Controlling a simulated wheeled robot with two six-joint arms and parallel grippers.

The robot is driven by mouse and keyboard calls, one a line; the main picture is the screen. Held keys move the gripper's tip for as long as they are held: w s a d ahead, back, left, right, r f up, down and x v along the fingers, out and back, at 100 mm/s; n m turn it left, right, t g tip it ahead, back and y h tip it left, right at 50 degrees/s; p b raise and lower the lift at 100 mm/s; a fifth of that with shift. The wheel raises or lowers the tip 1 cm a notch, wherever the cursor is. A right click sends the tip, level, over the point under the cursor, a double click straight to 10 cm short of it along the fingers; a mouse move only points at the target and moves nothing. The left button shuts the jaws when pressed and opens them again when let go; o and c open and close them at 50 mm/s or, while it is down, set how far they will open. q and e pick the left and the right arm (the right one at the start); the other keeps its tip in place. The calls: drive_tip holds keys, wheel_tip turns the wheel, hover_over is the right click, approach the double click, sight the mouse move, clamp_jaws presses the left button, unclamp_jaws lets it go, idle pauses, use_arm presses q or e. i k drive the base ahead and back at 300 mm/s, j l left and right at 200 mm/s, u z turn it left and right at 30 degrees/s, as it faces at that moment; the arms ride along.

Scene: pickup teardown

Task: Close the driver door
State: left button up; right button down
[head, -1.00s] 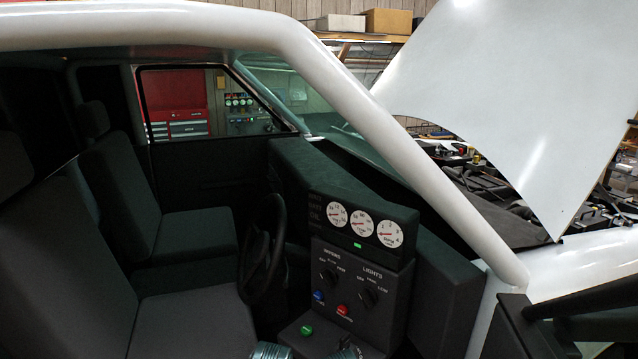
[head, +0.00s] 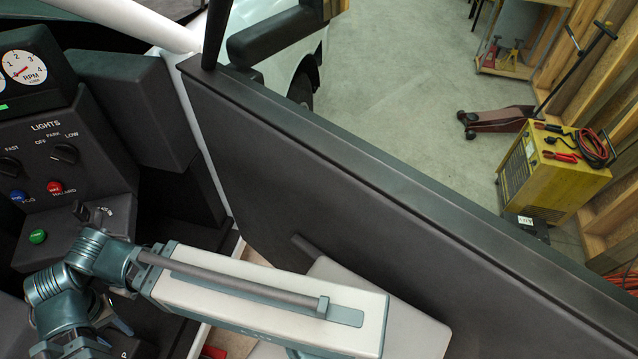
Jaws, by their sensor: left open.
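The driver door (head: 400,215) stands wide open. Its dark inner panel runs from the hinge side, near the dashboard, to the lower right edge of the head view. A grey armrest panel (head: 400,330) juts from its inner face, partly hidden by my arm. The dark side mirror (head: 275,40) is on its outer side. My left gripper (head: 85,343) is at the lower left, over the dark cab interior, well apart from the door. It is open and seems empty; its fingertips are hard to make out. My right gripper does not show.
The dashboard console (head: 100,205) with knobs and buttons is at the left. Beyond the door, the concrete floor (head: 400,90) is mostly clear. A red floor jack (head: 500,118) and a yellow charger box (head: 555,175) stand by the wooden wall at right.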

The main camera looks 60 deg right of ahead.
sight(473, 162)
drive_tip(key=k+j, duration=0.6)
drive_tip(key=k, duration=0.2)
drive_tip(key=k+j+z, duration=0.1)
drive_tip(key=z, duration=1.8)
drive_tip(key=k+l+z, duration=0.45)
drive_tip(key=k+l, duration=0.75)
